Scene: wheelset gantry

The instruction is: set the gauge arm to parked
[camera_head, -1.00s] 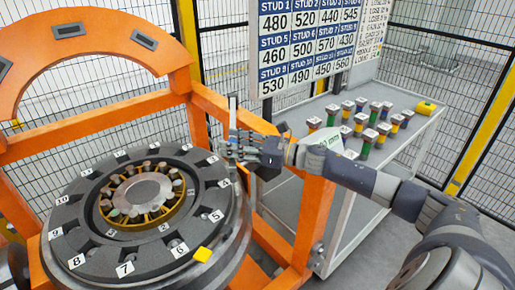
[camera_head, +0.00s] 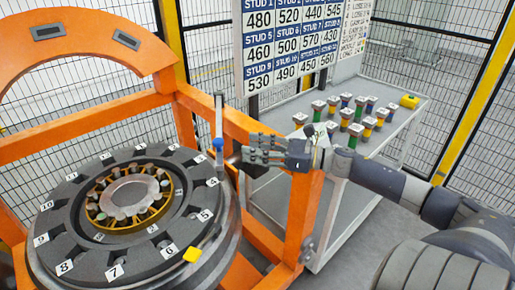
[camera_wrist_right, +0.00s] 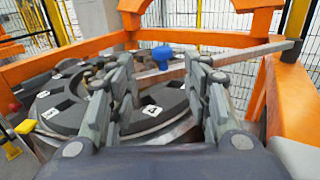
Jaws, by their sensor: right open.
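The gauge arm (camera_head: 219,112) is a thin grey bar with a blue knob (camera_head: 218,143), at the right rim of the dark wheel hub (camera_head: 72,250). In the right wrist view the gauge arm (camera_wrist_right: 242,53) runs from the blue knob (camera_wrist_right: 162,57) to the right, towards an orange frame post. My right gripper (camera_head: 242,156) is open and empty, a little to the right of the knob in the head view. In the wrist view the knob shows beyond and between the open fingertips (camera_wrist_right: 160,72). My left gripper is not in view.
An orange gantry frame (camera_head: 300,215) stands close to my right gripper. A grey table (camera_head: 395,140) behind holds several coloured studs and a yellow block (camera_head: 410,101). A board of stud numbers (camera_head: 300,40) hangs behind.

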